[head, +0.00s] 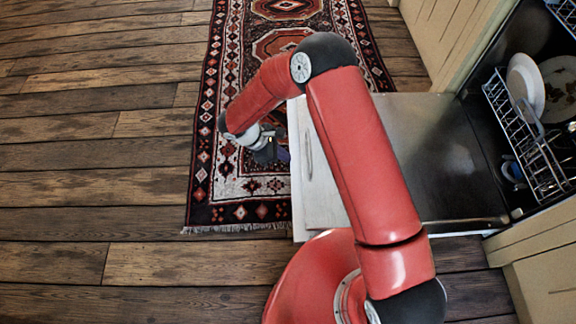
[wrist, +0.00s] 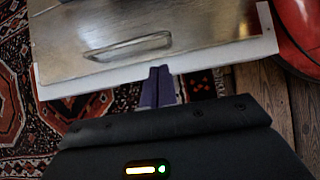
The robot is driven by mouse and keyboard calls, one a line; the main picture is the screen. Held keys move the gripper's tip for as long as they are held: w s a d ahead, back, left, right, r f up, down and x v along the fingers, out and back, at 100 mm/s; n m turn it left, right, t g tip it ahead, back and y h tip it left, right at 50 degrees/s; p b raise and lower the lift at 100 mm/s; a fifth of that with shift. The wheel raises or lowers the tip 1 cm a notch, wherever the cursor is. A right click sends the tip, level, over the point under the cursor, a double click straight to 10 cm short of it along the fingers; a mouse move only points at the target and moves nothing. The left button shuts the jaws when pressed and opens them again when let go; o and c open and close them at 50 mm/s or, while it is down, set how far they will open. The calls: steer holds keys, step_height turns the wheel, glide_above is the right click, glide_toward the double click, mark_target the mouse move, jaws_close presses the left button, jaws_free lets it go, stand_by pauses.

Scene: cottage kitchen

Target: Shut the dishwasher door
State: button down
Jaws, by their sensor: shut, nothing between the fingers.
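The dishwasher door (head: 425,140) is folded down open, its metallic inner face up, reaching left from the dishwasher (head: 500,110) in the head view. My red arm crosses in front of part of it. My gripper (head: 283,154) is just past the door's free edge, over the rug side. In the wrist view, my gripper's purple fingers (wrist: 158,72) are shut together and empty, pointing at the door's pale edge. The door's inner face (wrist: 200,30) with an oval recessed part fills the top. I cannot tell whether the fingertips touch the edge.
Inside the dishwasher are a wire rack (head: 527,140) and plates (head: 526,80). A patterned rug (head: 225,110) lies beside and under the door's free end. Wooden floor (head: 90,150) is clear at left. Cream cabinets (head: 455,35) flank the dishwasher.

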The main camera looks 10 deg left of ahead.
mark_target(302, 172)
steer(key=x, duration=1)
steer(key=shift+b, duration=0.4)
